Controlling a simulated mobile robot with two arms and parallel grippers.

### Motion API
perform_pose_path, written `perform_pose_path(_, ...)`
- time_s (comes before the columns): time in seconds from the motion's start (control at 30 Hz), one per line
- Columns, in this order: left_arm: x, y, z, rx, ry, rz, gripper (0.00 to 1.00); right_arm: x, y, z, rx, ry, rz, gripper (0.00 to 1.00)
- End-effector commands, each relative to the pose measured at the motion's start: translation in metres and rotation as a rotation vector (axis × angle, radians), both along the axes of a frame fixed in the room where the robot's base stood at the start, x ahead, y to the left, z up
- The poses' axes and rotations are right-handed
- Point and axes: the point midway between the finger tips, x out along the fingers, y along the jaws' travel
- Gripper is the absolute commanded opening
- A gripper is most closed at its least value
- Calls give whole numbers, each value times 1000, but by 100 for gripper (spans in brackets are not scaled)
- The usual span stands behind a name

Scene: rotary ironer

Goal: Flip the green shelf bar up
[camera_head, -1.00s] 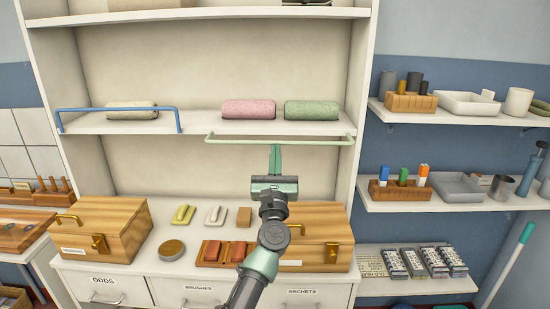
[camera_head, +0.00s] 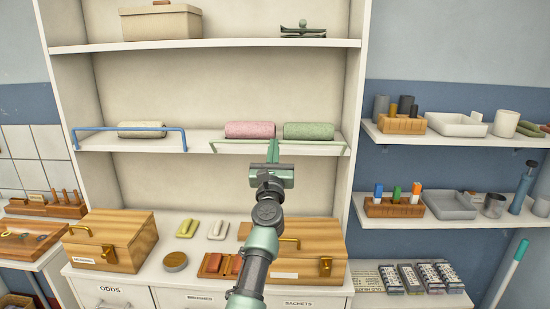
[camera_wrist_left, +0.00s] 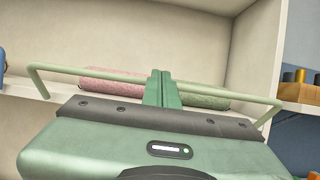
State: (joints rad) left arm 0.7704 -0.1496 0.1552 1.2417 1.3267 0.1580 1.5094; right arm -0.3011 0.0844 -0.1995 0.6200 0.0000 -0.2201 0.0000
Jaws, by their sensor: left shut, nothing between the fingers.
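The pale green shelf bar (camera_head: 235,142) runs along the front of the middle shelf, in front of a pink roll (camera_head: 250,130) and a green roll (camera_head: 308,131). Its long rail now lies slightly above the shelf's front edge, lower than the raised blue bar. In the left wrist view the bar (camera_wrist_left: 105,76) crosses behind my fingers. My left gripper (camera_head: 273,150) is shut and empty, with its fingers pointing up at the middle of the rail. I cannot tell for sure whether they touch it. My right gripper is out of view.
A blue bar (camera_head: 130,128) stands up at the left of the same shelf (camera_head: 198,140). Below, two wooden boxes (camera_head: 112,238) and small items stand on the counter. Side shelves (camera_head: 440,138) with trays and cups are at the right.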

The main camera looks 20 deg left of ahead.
Motion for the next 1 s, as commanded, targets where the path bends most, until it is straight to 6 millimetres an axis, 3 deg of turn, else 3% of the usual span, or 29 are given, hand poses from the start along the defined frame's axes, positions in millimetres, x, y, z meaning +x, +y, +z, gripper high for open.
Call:
perform_pose_path(0.33,20,6,23,0,0,1,0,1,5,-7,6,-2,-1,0)
perform_pose_path(1.0,20,6,23,0,0,1,0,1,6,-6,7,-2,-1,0)
